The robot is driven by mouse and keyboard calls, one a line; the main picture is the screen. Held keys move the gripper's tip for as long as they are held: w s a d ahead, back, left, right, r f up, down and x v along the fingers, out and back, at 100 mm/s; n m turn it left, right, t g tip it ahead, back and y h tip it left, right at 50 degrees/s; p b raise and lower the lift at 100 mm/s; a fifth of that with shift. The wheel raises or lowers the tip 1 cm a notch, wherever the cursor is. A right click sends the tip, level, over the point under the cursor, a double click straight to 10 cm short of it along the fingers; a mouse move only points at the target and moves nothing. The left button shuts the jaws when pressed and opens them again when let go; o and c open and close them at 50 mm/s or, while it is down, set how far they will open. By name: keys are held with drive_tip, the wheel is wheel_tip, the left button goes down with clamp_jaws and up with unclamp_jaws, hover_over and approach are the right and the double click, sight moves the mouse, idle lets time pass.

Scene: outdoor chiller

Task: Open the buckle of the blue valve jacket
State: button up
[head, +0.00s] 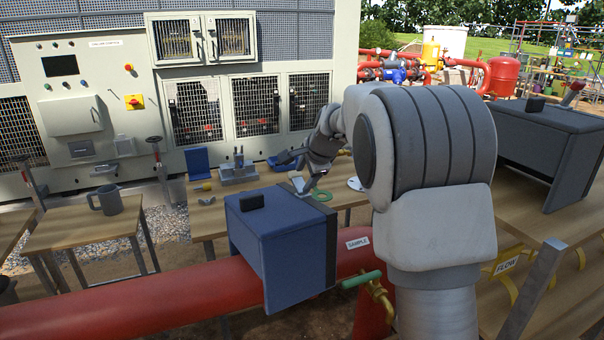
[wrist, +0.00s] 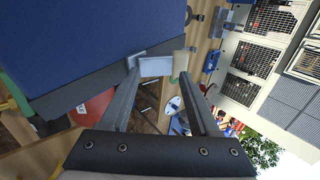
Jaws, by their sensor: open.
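The blue valve jacket (head: 275,250) sits around the red pipe in the head view, with a dark grey edge band on its right side. It fills the upper left of the wrist view (wrist: 85,40). Its light grey buckle (wrist: 156,66) sticks out from the dark edge in the wrist view, with a beige end piece at its right. In the head view the buckle (head: 298,185) shows small at the jacket's top right corner. My gripper (wrist: 161,73) is open, its fingertips on either side of the buckle. I cannot tell whether they touch it. In the head view my gripper (head: 307,184) is partly hidden.
A wooden table (head: 215,215) behind the jacket carries a grey fixture (head: 238,172) and a green ring (head: 321,195). The red pipe (head: 150,305) runs below. A green-handled valve (head: 362,279) stands right of the jacket. A grey jacket (head: 535,145) stands at the right.

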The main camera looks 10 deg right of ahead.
drive_tip(key=p+v, duration=0.2)
drive_tip(key=v, duration=0.6)
drive_tip(key=shift+s+r, duration=0.3)
drive_tip(key=shift+r, duration=0.1)
drive_tip(key=v, duration=1.6)
drive_tip(key=s+a+f+n, duration=0.1)
drive_tip(key=s+f+n, duration=0.4)
drive_tip(key=s, duration=0.4)
drive_tip(key=s+a+f+n+g+h, duration=0.1)
drive_tip(key=s+f+n, duration=0.4)
drive_tip(key=s, duration=0.3)
drive_tip(key=s+a+f+n+g, duration=0.1)
drive_tip(key=s+a+f+n, duration=0.1)
drive_tip(key=s+f+n, duration=0.3)
drive_tip(key=s+f, duration=0.2)
drive_tip(key=s, duration=0.2)
drive_tip(key=shift+s+f+n+h+b, duration=0.3)
drive_tip(key=shift+s+n+b, duration=0.05)
drive_tip(key=shift+n, duration=0.05)
